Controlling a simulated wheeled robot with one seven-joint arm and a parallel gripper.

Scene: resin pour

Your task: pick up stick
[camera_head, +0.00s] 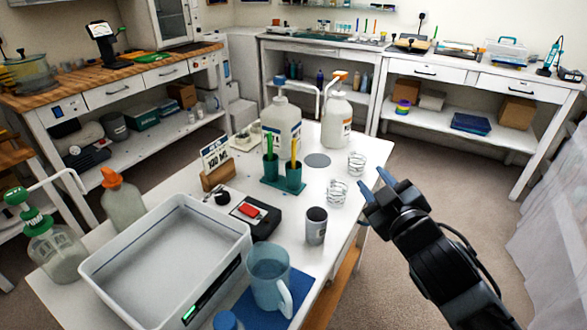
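Two thin sticks stand upright in a dark green two-cup holder (283,188) near the middle of the white table. One is a green stick (269,140) in the left cup, the other a yellow stick (294,150) in the right cup. Their lower ends are hidden inside the cups. My gripper (374,182) is at the right edge of the table, to the right of the holder and apart from both sticks. Its two blue-tipped fingers are spread, with nothing visible between them.
Large pump bottles (281,122) stand behind the holder. A "100 ML" sign (216,157), scale (252,215), white tray (165,262) and blue jug (269,275) crowd the left and front.

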